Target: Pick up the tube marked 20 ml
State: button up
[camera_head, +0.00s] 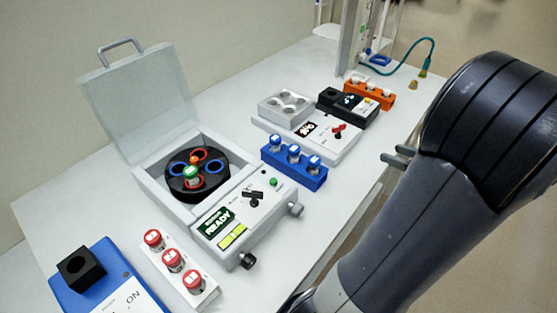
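No 20 ml mark can be read on any tube at this size. A green-capped tube (191,175) sits in the dark rotor (178,185) of the open centrifuge. Three red-capped tubes (172,257) stand in a white rack (205,299) at the front. Three blue-capped tubes (293,151) stand in a blue rack (311,182) in the middle. White-topped tubes (364,79) stand in an orange rack (378,101) at the back. My gripper (401,156) shows only as small grey tips beside my arm, right of the blue rack and apart from all tubes. The rest is hidden.
The centrifuge's clear lid (135,100) stands raised; its panel reads READY. A blue device (107,262) with a black block is at front left. A white device with a red knob (338,131) stands behind the blue rack. Bare bench lies along the right edge.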

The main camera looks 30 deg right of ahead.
aim_at(294, 151)
jog(key=z, duration=0.65)
jog(key=l+u, duration=0.35)
jog(key=l, duration=0.15)
jog(key=l+u, duration=0.35)
jog(key=l, duration=0.15)
jog(key=k+l+u, duration=0.1)
jog(key=l+u, duration=0.25)
jog(key=k+l+u, duration=0.2)
jog(key=l+u, duration=0.15)
jog(key=l, duration=0.2)
